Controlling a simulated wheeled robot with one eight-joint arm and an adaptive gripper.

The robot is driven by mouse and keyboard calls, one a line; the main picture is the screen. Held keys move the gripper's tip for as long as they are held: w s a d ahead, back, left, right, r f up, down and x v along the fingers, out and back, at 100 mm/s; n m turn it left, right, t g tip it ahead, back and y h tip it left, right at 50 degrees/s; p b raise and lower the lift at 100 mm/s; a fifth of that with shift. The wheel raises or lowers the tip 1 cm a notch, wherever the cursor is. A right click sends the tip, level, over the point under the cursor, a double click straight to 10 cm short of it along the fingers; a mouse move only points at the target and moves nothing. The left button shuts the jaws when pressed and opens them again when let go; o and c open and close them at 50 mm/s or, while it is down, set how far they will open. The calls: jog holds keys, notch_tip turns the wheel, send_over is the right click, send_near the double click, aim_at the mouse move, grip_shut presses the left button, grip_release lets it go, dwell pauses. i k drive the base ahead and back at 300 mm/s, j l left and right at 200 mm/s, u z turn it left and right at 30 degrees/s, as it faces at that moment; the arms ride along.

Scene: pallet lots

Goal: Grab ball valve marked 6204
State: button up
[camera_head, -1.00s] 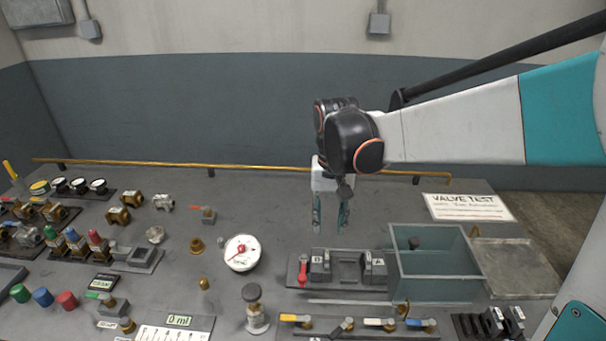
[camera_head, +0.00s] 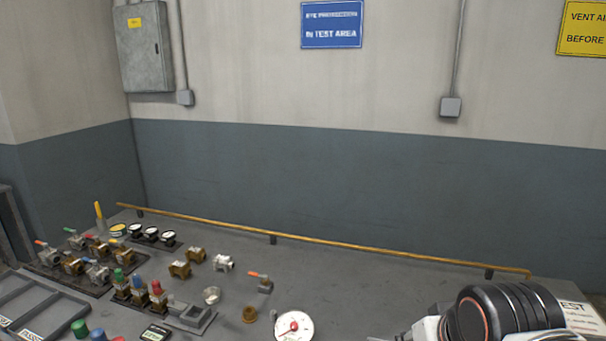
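Several small ball valves stand in a rack (camera_head: 72,262) on the left of the bench. Some have orange handles and some green; bodies are silver or brass. One silver valve with an orange handle (camera_head: 42,252) is at the rack's left end. Another valve with an orange handle (camera_head: 262,283) stands alone near the middle. The markings are too small to read, so I cannot tell which valve is 6204. My arm's dark wrist shows at the bottom right corner, far from the rack. My gripper's fingers are out of the picture.
Brass fittings (camera_head: 188,262), a silver fitting (camera_head: 223,263), and a white gauge (camera_head: 293,328) stand mid-bench. Fittings with green, blue and red caps (camera_head: 139,288) stand in front of the rack. A yellow rail (camera_head: 330,247) runs along the back edge. The bench right of centre is clear.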

aim_at(124, 256)
jog(key=k+l+u, duration=0.1)
jog(key=u, duration=1.3)
jog(key=i+j+z, duration=0.15)
jog(key=i+j, duration=0.2)
jog(key=i+j+z, duration=0.15)
jog(key=i+j, duration=0.25)
jog(key=i+j+z, duration=0.2)
jog(key=i+j, duration=0.25)
jog(key=i+j+z, duration=0.15)
jog(key=i+j, duration=0.2)
jog(key=j, duration=0.15)
jog(key=i+j+z, duration=0.15)
jog(key=i+j, duration=0.2)
jog(key=j, duration=0.15)
